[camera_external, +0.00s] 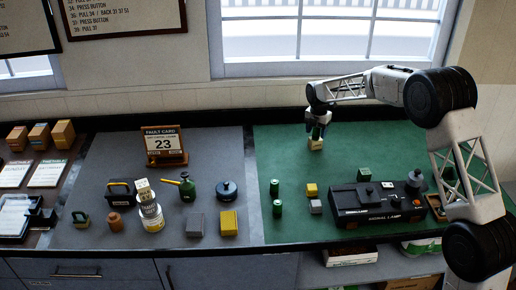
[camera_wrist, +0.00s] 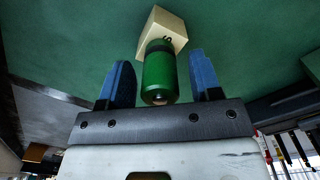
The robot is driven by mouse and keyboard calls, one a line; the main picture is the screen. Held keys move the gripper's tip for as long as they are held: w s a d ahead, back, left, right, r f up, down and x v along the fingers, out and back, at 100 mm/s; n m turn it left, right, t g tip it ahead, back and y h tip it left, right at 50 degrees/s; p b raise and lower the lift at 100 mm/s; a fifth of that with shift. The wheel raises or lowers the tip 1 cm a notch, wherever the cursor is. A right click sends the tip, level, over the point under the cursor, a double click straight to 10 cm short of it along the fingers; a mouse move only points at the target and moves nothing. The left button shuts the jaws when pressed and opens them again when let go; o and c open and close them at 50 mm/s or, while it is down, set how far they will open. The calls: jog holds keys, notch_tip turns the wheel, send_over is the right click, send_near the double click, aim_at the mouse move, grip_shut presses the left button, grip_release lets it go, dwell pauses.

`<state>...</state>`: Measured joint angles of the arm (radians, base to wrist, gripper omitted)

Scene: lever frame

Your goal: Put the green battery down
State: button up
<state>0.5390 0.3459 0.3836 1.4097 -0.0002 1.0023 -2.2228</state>
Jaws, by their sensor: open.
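The green battery (camera_wrist: 160,76) is a green cylinder with a dark band. In the wrist view it lies between the two blue fingers of my gripper (camera_wrist: 160,60), with a visible gap on each side. Its far end meets a cream block (camera_wrist: 163,24) with a dark mark on it; whether they touch is hard to tell. In the external view my gripper (camera_external: 317,125) points down over the cream block (camera_external: 315,144) at the back of the green mat (camera_external: 350,160). The battery there is small and partly hidden by the fingers.
Two green cylinders (camera_external: 276,198) stand at the mat's left. A black signal lamp box (camera_external: 375,203) stands front right, with small yellow (camera_external: 312,189) and grey blocks beside it. A grey mat to the left holds several objects and a fault card (camera_external: 164,145). The mat around the cream block is clear.

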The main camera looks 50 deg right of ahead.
notch_tip(320, 180, up, 11)
jog(key=shift+r, duration=0.15)
dwell(0.4)
dwell(0.7)
